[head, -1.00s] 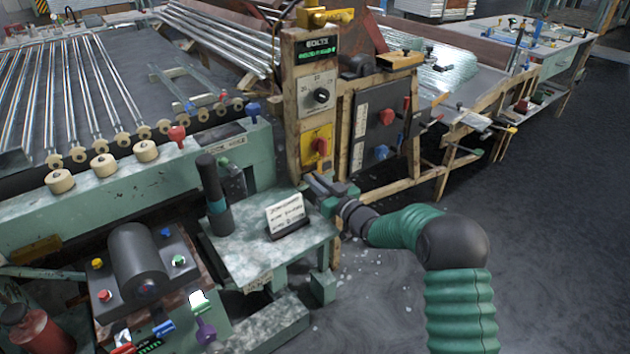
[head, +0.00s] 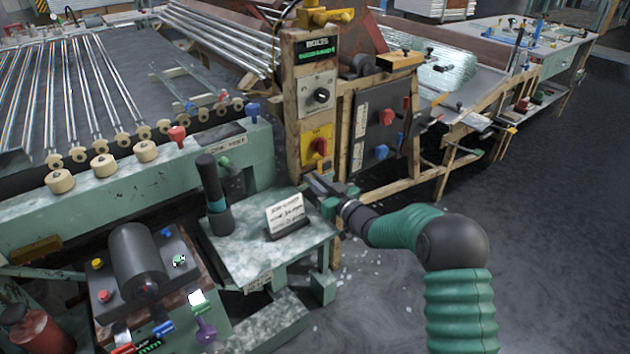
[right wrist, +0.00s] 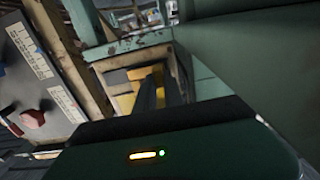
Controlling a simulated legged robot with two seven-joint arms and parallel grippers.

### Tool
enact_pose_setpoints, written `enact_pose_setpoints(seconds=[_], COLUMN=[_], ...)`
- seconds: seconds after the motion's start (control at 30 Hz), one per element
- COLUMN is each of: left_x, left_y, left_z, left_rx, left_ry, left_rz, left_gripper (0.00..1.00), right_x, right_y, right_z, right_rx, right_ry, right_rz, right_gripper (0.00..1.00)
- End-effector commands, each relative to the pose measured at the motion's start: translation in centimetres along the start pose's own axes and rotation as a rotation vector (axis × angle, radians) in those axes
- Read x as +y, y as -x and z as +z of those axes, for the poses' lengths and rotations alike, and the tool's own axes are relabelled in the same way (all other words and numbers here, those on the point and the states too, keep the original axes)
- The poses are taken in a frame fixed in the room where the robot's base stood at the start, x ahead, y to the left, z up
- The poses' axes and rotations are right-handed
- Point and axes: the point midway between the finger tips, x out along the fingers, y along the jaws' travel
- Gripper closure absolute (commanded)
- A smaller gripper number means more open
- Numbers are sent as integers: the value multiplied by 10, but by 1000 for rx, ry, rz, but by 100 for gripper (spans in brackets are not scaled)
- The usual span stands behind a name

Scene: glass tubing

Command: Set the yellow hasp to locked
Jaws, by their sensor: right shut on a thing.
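In the right wrist view a yellow piece (right wrist: 142,73), which I take for the yellow hasp, shows at the wooden post, partly covered by the dark fingers. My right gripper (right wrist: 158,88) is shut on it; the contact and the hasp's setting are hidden. In the head view my right gripper (head: 311,182) is at the lower part of the wooden post (head: 294,110), just below a yellow plate with a red knob (head: 319,147). My left gripper is not in view.
A green bench ledge (head: 245,245) with a dark upright handle (head: 212,190) and a white sign (head: 287,213) lies left of my right gripper. A dark panel (head: 367,125) with red and blue knobs stands right of the post. Open floor lies at right.

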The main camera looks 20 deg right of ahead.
Motion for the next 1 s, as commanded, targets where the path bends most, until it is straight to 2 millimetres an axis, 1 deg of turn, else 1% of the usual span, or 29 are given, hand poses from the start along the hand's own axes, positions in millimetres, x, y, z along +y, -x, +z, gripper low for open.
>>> enact_pose_setpoints(seconds=[0.07,0.23,0.3,0.53,0.57,0.7,1.0], left_x=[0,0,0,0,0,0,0], left_y=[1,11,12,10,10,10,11], left_z=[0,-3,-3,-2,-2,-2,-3], left_rx=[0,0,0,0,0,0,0], left_ry=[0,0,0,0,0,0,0], left_rz=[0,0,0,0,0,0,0], left_gripper=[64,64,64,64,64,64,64], right_x=[3,24,29,31,31,30,29], right_y=[0,1,1,1,1,1,1], right_z=[0,-1,0,1,1,0,0], right_rx=[-2,-2,-3,-2,-2,-1,-1], right_ry=[0,0,0,1,1,1,0], right_rz=[2,5,3,6,6,4,2], right_gripper=[100,100,100,100,84,65,65])
